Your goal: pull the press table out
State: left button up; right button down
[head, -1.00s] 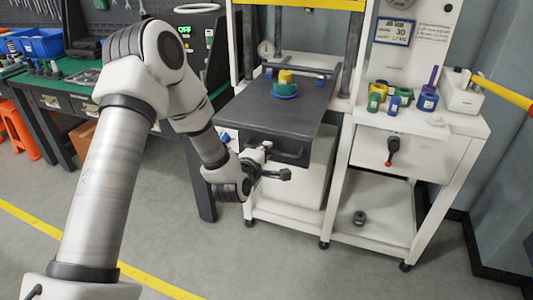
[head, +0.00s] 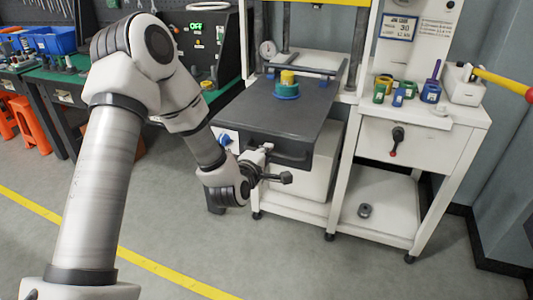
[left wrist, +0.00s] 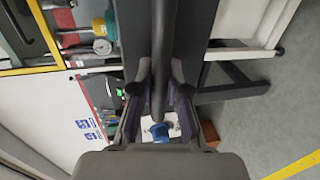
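The press table (head: 262,118) is a dark grey plate in the white press frame, sticking out toward me. A round teal and blue piece with a yellow top (head: 287,86) stands on it. A dark bar handle (head: 292,160) runs along its front edge. My left gripper (head: 272,163) is at the left part of this handle. In the left wrist view the handle bar (left wrist: 163,50) lies between the two fingers (left wrist: 160,78), which are close against it on both sides. My right gripper is not in view.
A green workbench (head: 70,80) is at the left. The floor (head: 280,260) in front is clear, with a yellow line.

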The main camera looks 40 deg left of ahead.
pick_arm(q)
jog(key=o, duration=0.4)
jog(key=shift+s+f, duration=0.2)
jog(key=shift+o, duration=0.2)
jog(key=shift+r, duration=0.15)
jog(key=shift+s, duration=0.1)
jog(key=v, duration=0.7)
jog(key=shift+s, duration=0.2)
